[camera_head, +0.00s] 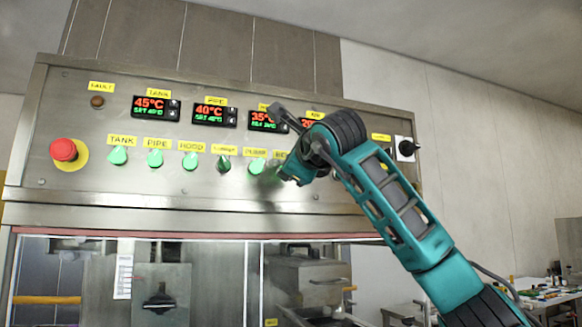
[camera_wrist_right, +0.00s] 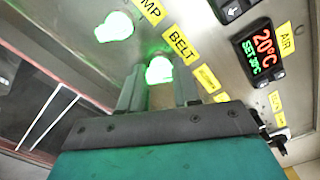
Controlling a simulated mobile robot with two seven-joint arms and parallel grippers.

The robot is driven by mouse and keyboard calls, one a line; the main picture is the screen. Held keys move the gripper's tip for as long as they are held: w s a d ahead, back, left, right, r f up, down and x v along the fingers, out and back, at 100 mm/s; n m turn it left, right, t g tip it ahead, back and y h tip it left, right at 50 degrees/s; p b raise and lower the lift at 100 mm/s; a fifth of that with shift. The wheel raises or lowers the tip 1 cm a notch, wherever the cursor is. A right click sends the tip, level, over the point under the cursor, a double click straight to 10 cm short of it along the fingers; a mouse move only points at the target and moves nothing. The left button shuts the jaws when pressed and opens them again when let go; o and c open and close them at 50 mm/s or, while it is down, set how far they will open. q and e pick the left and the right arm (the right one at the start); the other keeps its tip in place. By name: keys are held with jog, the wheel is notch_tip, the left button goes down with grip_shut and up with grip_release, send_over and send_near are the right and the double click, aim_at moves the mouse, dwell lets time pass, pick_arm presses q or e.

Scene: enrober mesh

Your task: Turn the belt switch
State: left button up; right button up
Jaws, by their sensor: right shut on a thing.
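The belt switch (camera_wrist_right: 159,70) is a green lit knob below the yellow BELT label (camera_wrist_right: 181,45) in the right wrist view. My right gripper (camera_wrist_right: 158,84) has one finger on each side of the knob and is shut on it. In the head view my right gripper (camera_head: 279,176) reaches the panel from the right, below the partly covered BELT label (camera_head: 279,155). It hides the belt switch there, so I cannot read the knob's angle. My left gripper is not in view.
The steel control panel (camera_head: 60,115) carries a red emergency button (camera_head: 64,150) and several green knobs, including the pump knob (camera_head: 257,166) close left of my gripper. Temperature displays (camera_head: 155,107) sit above. A black switch (camera_head: 407,148) is at the right edge.

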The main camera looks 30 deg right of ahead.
dwell(0.4)
jog(key=o, duration=1.1)
jog(key=shift+c, duration=0.2)
jog(key=b+v, duration=0.2)
jog(key=v, duration=1.1)
jog(key=shift+a, duration=0.1)
jog(key=shift+w, duration=0.1)
